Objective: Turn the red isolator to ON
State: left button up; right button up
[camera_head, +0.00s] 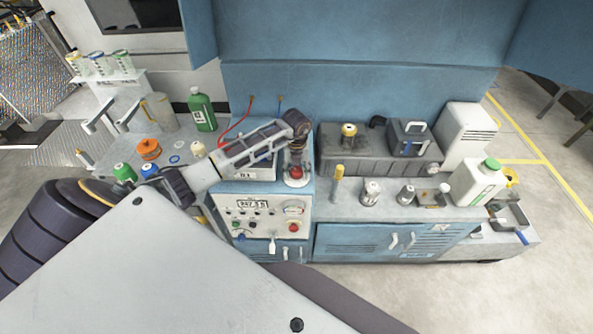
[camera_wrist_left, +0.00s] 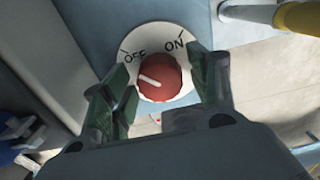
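The red isolator (camera_wrist_left: 159,77) is a round red knob on a white dial plate marked OFF and ON, in the left wrist view. Its white pointer line lies slanted, its upper end toward the OFF side. In the head view the red isolator (camera_head: 296,172) sits on top of the blue and white control cabinet. My left gripper (camera_wrist_left: 161,82) has its two green-padded fingers apart, one on each side of the knob. I cannot tell whether the fingers touch it. In the head view the left gripper (camera_head: 297,155) points down over the knob. My right gripper is not seen.
The cabinet's front panel (camera_head: 262,219) carries a display, a gauge and buttons. A yellow-topped post (camera_head: 338,180) stands just right of the knob. Bottles and reels crowd the left bench; a grey tank (camera_head: 360,150) and a white jug (camera_head: 475,182) stand to the right.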

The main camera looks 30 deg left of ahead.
pick_arm(q)
jog(key=c, duration=0.8)
